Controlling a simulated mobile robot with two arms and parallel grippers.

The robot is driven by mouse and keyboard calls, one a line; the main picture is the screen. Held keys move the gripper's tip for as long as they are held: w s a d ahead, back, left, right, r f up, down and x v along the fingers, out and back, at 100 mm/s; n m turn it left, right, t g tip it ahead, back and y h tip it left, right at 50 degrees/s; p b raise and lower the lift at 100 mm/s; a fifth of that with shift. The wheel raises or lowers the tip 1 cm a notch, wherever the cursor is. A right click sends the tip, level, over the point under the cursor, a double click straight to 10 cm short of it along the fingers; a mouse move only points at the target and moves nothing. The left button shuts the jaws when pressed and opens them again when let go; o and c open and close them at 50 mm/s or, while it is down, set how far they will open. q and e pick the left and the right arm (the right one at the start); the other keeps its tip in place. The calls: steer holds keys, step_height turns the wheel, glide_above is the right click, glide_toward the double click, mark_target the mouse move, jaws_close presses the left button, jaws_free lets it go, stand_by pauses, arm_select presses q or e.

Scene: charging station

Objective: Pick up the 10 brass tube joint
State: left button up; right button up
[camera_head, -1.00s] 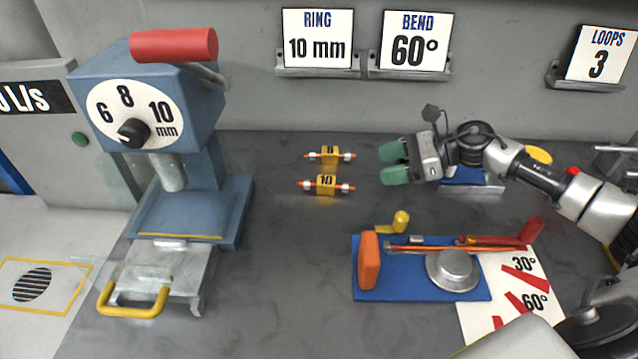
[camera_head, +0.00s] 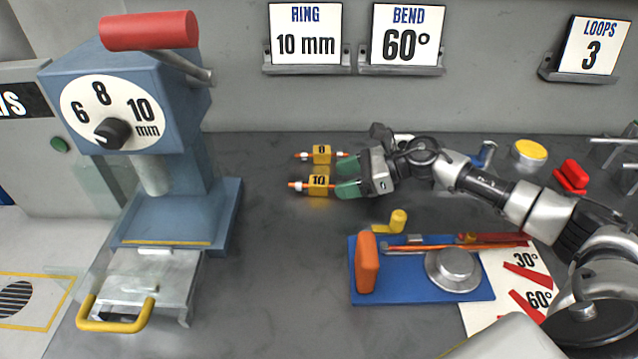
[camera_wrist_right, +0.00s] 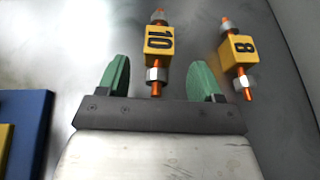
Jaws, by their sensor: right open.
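The 10 brass tube joint (camera_head: 318,186) lies on the grey table, a yellow block marked 10 with orange tube ends and silver nuts. The joint marked 8 (camera_head: 321,154) lies just behind it. My right gripper (camera_head: 347,176) is open, with green fingers pointing left at the right ends of the joints. In the right wrist view, the near end of the 10 joint (camera_wrist_right: 159,45) lies between the green fingers, its block beyond their tips. The 8 joint (camera_wrist_right: 239,50) is outside the right-hand finger. My left gripper is not in view.
A blue press (camera_head: 185,200) with a red handle stands at left. A blue bending jig (camera_head: 400,288) with an orange block lies in front of my right arm. A yellow round button (camera_head: 529,150) is at back right. The table left of the joints is clear.

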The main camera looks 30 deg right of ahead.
mark_target(319, 186)
steer(key=shift+x, duration=1.95)
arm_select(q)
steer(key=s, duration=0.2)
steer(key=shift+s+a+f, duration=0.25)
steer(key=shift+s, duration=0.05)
arm_select(e)
steer(key=shift+a+r, duration=0.1)
steer(key=shift+r, duration=0.05)
steer(key=c, duration=1.1)
